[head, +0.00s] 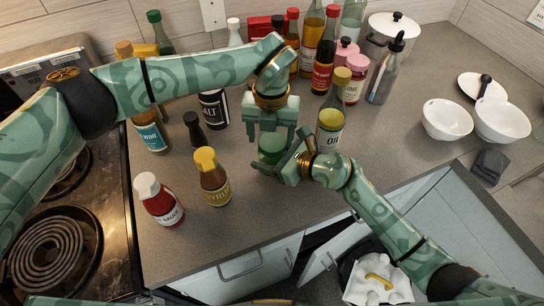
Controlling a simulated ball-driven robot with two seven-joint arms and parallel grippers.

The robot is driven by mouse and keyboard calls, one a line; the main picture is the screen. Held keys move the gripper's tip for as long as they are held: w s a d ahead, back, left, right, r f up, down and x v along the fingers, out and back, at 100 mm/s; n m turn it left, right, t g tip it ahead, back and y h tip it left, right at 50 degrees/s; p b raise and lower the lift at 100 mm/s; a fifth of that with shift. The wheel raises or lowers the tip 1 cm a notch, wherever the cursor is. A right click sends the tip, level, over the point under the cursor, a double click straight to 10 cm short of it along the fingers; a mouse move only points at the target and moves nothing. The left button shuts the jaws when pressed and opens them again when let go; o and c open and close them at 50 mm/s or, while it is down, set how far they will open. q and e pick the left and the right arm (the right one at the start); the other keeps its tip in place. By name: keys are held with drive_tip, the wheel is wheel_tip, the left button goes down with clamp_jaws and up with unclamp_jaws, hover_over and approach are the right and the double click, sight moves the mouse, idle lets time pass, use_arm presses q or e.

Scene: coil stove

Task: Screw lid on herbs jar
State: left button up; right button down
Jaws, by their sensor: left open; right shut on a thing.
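A small green cylindrical jar (271,147), apparently the herbs jar, is near the middle of the counter, between my two grippers. Its lower part is largely hidden, and I cannot make out a separate lid. My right gripper (278,166) reaches in from the lower right and is shut on the jar from the front. My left gripper (270,136) points down from above, open, with its fingers on either side of the jar's top. I cannot tell whether these fingers touch it.
A yellow-capped syrup bottle (213,178) and red sauce bottle (160,202) stand to the left, near the coil stove (52,250). A salt container (213,110) and an oil bottle (331,122) are close behind. White bowls (447,119) sit at right.

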drive_tip(key=shift+s+f, duration=0.15)
use_arm(q)
wheel_tip(320, 180, up, 11)
drive_tip(key=shift+r, duration=0.15)
drive_tip(key=shift+d, duration=0.1)
use_arm(e)
drive_tip(key=shift+c, duration=1.2)
unclamp_jaws()
drive_tip(key=shift+s+d+r, duration=0.1)
drive_tip(key=shift+d+r, duration=0.1)
drive_tip(key=shift+d, duration=0.05)
drive_tip(key=p+v, duration=0.2)
drive_tip(key=v, duration=1.2)
drive_tip(key=shift+s+d+r, duration=0.1)
drive_tip(key=shift+s+d, duration=0.05)
drive_tip(key=shift+d, duration=0.15)
use_arm(q)
drive_tip(key=shift+r, duration=1.25)
use_arm(e)
drive_tip(key=shift+s+d+r, duration=0.2)
drive_tip(key=shift+d, duration=0.15)
